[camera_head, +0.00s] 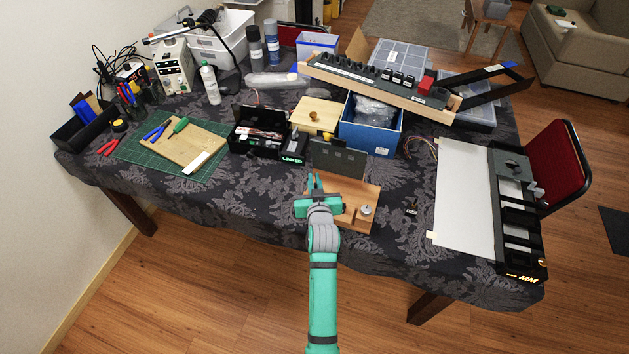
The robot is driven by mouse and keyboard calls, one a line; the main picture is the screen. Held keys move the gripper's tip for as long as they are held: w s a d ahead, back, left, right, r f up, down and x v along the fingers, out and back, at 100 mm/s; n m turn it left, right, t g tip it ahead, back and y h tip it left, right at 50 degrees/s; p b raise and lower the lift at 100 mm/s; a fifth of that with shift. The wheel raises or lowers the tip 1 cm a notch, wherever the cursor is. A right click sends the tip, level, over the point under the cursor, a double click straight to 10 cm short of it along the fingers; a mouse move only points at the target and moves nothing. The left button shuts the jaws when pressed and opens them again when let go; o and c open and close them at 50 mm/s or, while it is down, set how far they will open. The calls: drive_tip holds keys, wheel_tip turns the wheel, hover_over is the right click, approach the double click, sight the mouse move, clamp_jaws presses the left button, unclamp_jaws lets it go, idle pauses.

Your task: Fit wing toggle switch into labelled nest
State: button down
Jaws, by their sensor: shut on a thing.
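My gripper (316,184), teal with a grey wrist, is over the left part of a small wooden board (372,192) near the table's front edge. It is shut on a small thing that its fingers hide. I cannot make out whether this is the wing toggle switch. The board carries an upright dark panel (338,157) at its back and a round metal knob (366,209) at its right. A small black item (411,208) with a pale mark stands on the cloth right of the board. No label naming a nest is readable.
A black box (258,143), a blue box (370,127) and a long switch rail (365,77) stand behind the board. A white panel (464,200) with a black unit lies right. A green mat (132,148) with tools lies left. Bare cloth lies left of the gripper.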

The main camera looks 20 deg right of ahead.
drive_tip(key=shift+f, duration=0.15)
drive_tip(key=c, duration=1.9)
unclamp_jaws()
drive_tip(key=shift+s+r, duration=0.2)
drive_tip(key=v, duration=1.1)
drive_tip(key=s+a+f, duration=0.3)
drive_tip(key=s+a, duration=0.2)
drive_tip(key=s, duration=0.4)
drive_tip(key=s+a+f, duration=0.3)
drive_tip(key=s+a, duration=0.2)
drive_tip(key=s, duration=0.4)
drive_tip(key=s+a+r+n+y, duration=0.1)
drive_tip(key=s+a+r, duration=0.1)
drive_tip(key=s, duration=0.7)
drive_tip(key=s+a+r+n+t+y, duration=0.1)
drive_tip(key=s+a+r, duration=0.2)
drive_tip(key=s, duration=0.7)
drive_tip(key=shift+s+a+r+y, duration=0.25)
drive_tip(key=shift+a+r+y, duration=0.05)
drive_tip(key=shift+a+y, duration=0.1)
